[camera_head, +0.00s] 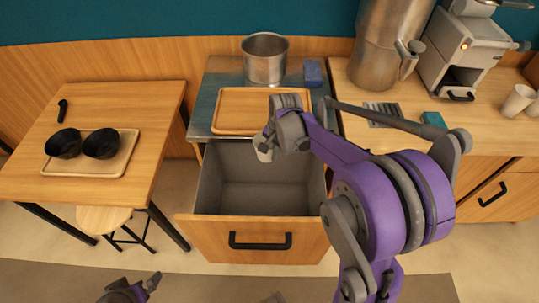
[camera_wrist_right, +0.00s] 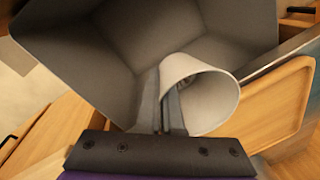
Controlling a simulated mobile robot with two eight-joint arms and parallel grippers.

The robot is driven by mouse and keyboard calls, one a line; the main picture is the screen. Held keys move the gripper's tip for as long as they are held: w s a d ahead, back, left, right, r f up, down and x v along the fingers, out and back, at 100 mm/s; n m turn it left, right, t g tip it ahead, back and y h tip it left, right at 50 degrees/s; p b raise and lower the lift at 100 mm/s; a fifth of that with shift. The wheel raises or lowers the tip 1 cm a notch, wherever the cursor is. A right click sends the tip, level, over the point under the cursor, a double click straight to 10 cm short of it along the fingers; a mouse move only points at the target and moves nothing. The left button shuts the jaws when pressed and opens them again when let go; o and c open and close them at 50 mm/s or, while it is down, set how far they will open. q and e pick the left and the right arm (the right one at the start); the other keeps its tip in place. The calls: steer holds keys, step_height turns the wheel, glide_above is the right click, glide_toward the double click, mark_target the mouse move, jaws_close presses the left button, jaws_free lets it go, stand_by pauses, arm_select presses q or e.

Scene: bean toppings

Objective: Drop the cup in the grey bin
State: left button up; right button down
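The cup, pale grey-white, shows in the wrist view (camera_wrist_right: 215,103) at the fingers of my right gripper (camera_wrist_right: 170,118), its open mouth facing right. The fingers are close together at the cup's wall, pinching it. In the head view the cup (camera_head: 264,153) is small, hanging below my right gripper (camera_head: 266,143) and partly hidden by it. The grey bin (camera_head: 258,188) is an open drawer with a wooden front, and its inside looks empty. My left gripper (camera_head: 147,286) is at the bottom left, only partly in view.
A wooden tray (camera_head: 228,112) and a metal pot (camera_head: 265,60) stand on the counter behind the bin. At left, a table (camera_head: 100,97) holds a tray (camera_head: 78,172) with two black bowls. White cups (camera_head: 517,100) stand at far right, near a coffee machine (camera_head: 465,45).

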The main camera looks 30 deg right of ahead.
step_height(320, 180, down, 5)
steer(key=b, duration=0.2)
steer(key=shift+b, duration=0.4)
steer(key=c, duration=1)
jaws_free()
steer(key=shift+r, duration=0.1)
step_height(320, 180, up, 10)
steer(key=s+p, duration=0.1)
steer(key=shift+s+d+r, duration=0.25)
